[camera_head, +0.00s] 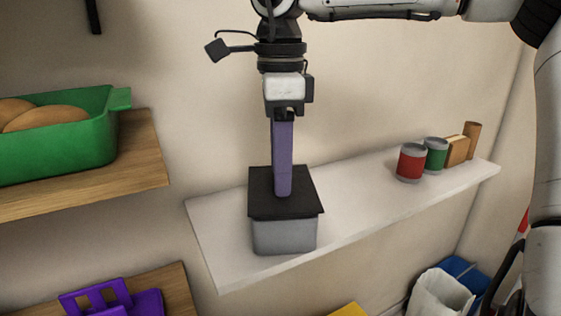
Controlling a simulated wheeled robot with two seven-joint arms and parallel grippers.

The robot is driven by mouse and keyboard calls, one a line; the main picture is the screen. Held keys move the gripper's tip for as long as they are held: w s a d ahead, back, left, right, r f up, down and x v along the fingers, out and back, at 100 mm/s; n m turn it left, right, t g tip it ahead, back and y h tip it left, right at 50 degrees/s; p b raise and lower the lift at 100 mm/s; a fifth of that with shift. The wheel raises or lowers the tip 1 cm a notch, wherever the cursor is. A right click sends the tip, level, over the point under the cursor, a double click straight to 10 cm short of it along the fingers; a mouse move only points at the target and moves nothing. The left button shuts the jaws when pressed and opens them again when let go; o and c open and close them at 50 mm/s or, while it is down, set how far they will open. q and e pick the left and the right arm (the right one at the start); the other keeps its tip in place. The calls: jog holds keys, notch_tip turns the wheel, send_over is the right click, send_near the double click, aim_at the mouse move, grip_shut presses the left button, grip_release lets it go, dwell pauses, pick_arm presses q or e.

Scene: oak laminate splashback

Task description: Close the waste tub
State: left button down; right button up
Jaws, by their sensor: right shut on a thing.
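The waste tub (284,238) is a grey box on a white shelf. Its dark flat lid (262,198) lies over the top of the tub and looks seated. A purple upright bar (283,155) stands up from the lid like a handle. My right gripper (284,116) is above the tub, pointing down, shut on the top of the purple bar. The contact between lid and tub rim is hard to see at the back. My left gripper is not in view.
On the shelf (350,205) to the right stand a red can (411,163), a green can (435,154) and brown items (457,149). A green bin (75,142) sits on a wooden shelf (140,165) at left. A purple crate (112,299) is below.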

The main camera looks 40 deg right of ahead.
jog(key=shift+f, duration=0.35)
dwell(0.6)
dwell(0.7)
jog(key=o, duration=1.6)
